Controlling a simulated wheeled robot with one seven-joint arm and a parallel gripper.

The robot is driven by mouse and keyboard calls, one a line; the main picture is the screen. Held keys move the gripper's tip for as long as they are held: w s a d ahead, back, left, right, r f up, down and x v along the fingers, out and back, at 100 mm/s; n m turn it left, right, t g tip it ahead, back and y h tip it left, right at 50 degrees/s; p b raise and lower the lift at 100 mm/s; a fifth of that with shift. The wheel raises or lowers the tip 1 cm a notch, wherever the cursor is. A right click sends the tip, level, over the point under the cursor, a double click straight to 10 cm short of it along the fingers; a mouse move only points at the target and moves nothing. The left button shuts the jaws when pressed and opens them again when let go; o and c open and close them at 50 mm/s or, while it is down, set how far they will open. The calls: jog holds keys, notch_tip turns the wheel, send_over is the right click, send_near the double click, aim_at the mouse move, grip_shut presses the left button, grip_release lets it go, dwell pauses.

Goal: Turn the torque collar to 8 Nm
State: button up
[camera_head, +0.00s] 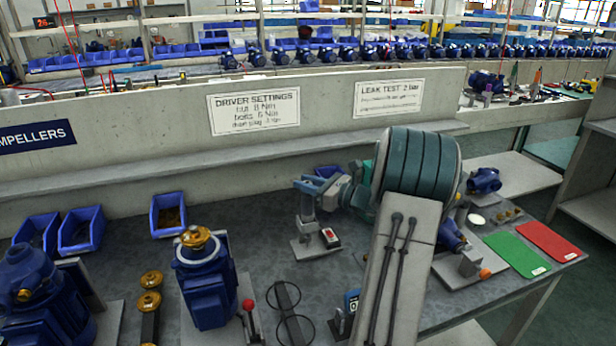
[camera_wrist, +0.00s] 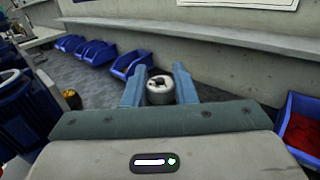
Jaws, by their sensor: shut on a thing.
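The torque collar (camera_wrist: 160,90) shows in the wrist view as a grey round piece with a dark-marked top. It sits between the two blue-grey fingers of my gripper (camera_wrist: 160,86), which is shut on it. In the head view my gripper (camera_head: 308,188) is at the top of a small bench stand (camera_head: 316,246), and my arm hides part of the area behind it. No scale number can be read on the collar. A wall sign (camera_head: 254,110) headed DRIVER SETTINGS gives 8 Nm for the nut.
Blue bins (camera_head: 168,215) stand along the back of the bench at left. A blue pump (camera_head: 207,280) with a brass top stands front left. A red-knobbed lever (camera_head: 249,306) is beside it. Green (camera_head: 515,254) and red (camera_head: 548,241) mats lie at right.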

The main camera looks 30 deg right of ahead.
jog(key=n+g+y+p, duration=0.5)
jog(key=n+g+y, duration=0.1)
jog(key=g+y, duration=0.1)
jog(key=shift+r+n+y, duration=0.15)
jog(key=shift+n+y, duration=0.15)
jog(key=n+g+y+p, duration=0.2)
jog(key=n+g+p, duration=0.1)
jog(key=g, duration=0.2)
jog(key=shift+n+p, duration=0.3)
jog(key=n+g+p, duration=0.1)
jog(key=g+p, duration=0.1)
jog(key=g, duration=0.1)
jog(key=shift+n+y+p, duration=0.3)
jog(key=shift+n+p, duration=0.1)
jog(key=shift+n+g+p, duration=0.3)
jog(key=shift+g, duration=0.1)
jog(key=o, duration=1)
